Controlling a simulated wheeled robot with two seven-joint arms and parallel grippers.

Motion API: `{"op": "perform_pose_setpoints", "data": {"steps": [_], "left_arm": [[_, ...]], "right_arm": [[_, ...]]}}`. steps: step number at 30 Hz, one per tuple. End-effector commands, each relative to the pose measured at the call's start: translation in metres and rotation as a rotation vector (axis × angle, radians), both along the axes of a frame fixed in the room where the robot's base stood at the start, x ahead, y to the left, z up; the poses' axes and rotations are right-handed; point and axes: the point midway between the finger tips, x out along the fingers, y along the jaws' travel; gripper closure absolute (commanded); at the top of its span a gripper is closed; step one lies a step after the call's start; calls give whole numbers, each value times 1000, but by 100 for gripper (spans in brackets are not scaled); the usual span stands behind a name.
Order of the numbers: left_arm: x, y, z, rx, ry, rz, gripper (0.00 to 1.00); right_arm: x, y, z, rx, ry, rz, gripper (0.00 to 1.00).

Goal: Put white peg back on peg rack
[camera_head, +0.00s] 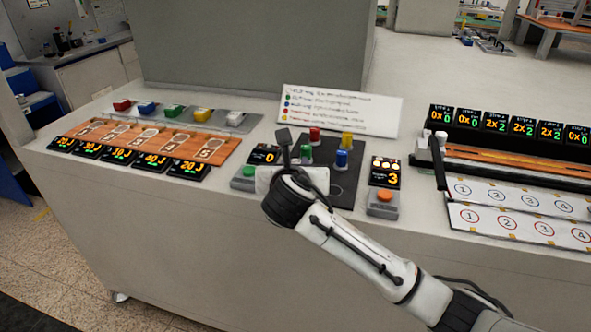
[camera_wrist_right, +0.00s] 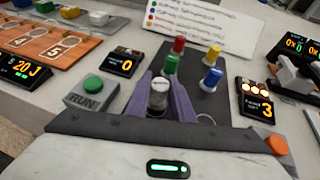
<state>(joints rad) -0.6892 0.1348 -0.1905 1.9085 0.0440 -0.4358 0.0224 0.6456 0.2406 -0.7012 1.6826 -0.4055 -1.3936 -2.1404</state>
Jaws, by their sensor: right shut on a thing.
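My right gripper (camera_wrist_right: 160,86) is shut on a white peg (camera_wrist_right: 158,96), which stands upright between its two purple fingers in the wrist view. In the head view my right wrist hides the white peg. A dark board (camera_head: 344,192), which looks like the peg rack, holds a red peg (camera_head: 314,135), a green peg (camera_head: 306,154), a yellow peg (camera_head: 347,140) and a blue peg (camera_head: 342,159), all upright. The white peg is at the near left part of this board; I cannot tell whether it touches it. My left gripper is not in view.
A green RUN button (camera_wrist_right: 92,86) and a small display (camera_wrist_right: 124,62) are left of the gripper. An orange button (camera_head: 384,196) is to the right. An instruction sign (camera_head: 340,108) stands behind. A numbered wooden board (camera_head: 150,140) lies further left, numbered white strips (camera_head: 520,205) right.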

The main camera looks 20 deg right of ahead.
Motion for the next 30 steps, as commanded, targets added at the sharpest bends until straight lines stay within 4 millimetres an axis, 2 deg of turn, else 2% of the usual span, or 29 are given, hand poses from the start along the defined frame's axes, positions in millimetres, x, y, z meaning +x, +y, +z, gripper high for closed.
{"op": "perform_pose_setpoints", "data": {"steps": [1, 3, 13, 14, 17, 28, 30], "left_arm": [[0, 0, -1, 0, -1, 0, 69], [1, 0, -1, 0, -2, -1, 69], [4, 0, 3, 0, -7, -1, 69], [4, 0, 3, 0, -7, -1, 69], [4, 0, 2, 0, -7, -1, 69], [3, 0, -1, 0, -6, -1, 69], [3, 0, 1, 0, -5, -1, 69]], "right_arm": [[-1, 0, -9, 0, 3, -1, 100], [0, 0, -13, 1, 1, 1, 100], [0, 0, -15, -1, 1, 0, 100], [0, 0, -16, -1, 1, 0, 78], [0, 0, -16, 0, 1, 0, 61], [0, 0, -12, 2, -2, 1, 60], [-7, 4, -8, 1, -2, 1, 60]]}}
